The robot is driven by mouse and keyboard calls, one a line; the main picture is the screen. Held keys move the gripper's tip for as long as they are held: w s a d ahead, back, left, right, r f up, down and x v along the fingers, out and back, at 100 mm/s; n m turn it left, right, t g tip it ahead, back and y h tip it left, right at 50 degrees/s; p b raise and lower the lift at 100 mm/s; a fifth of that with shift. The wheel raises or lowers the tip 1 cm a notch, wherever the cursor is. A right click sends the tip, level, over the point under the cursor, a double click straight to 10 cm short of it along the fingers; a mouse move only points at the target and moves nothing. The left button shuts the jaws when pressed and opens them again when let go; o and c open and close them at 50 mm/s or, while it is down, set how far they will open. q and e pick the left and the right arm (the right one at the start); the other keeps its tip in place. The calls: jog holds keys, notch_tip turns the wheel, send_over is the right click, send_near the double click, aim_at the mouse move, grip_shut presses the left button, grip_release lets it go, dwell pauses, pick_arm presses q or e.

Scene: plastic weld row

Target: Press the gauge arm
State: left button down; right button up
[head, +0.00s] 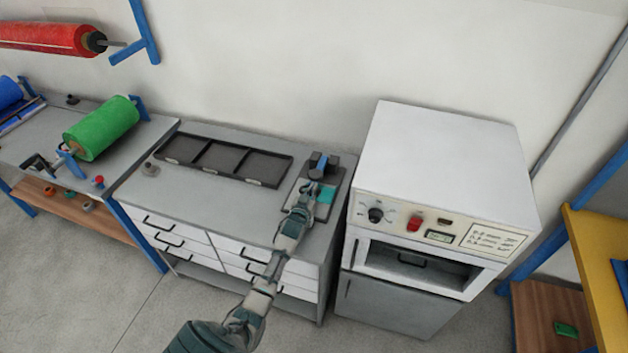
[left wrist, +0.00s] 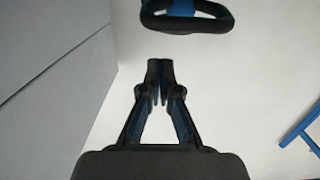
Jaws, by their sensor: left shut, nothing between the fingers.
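The gauge (head: 334,181) stands at the right end of the grey cabinet top, with a dark base, a teal patch and a blue arm (head: 320,163) at its back. My left gripper (head: 313,176) is over the gauge, close to the blue arm; I cannot tell if they touch in the head view. In the left wrist view, its fingers (left wrist: 160,80) are together and empty. A black looped part (left wrist: 187,22) with blue behind it, probably of the gauge, shows beyond the fingertips, apart from them in the picture. My right gripper is not in view.
A black tray (head: 222,160) with three compartments lies left of the gauge. A white oven-like machine (head: 445,165) stands close on the right, higher than the cabinet top. A green roll (head: 101,128) sits on the bench at left. A wall is behind.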

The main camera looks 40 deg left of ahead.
pick_arm(q)
jog(key=shift+s+f+b, duration=0.15)
jog(key=shift+f, duration=0.5)
jog(key=shift+s+f+b, duration=0.15)
jog(key=shift+f, duration=0.5)
jog(key=v, duration=1.2)
jog(key=shift+f, duration=0.1)
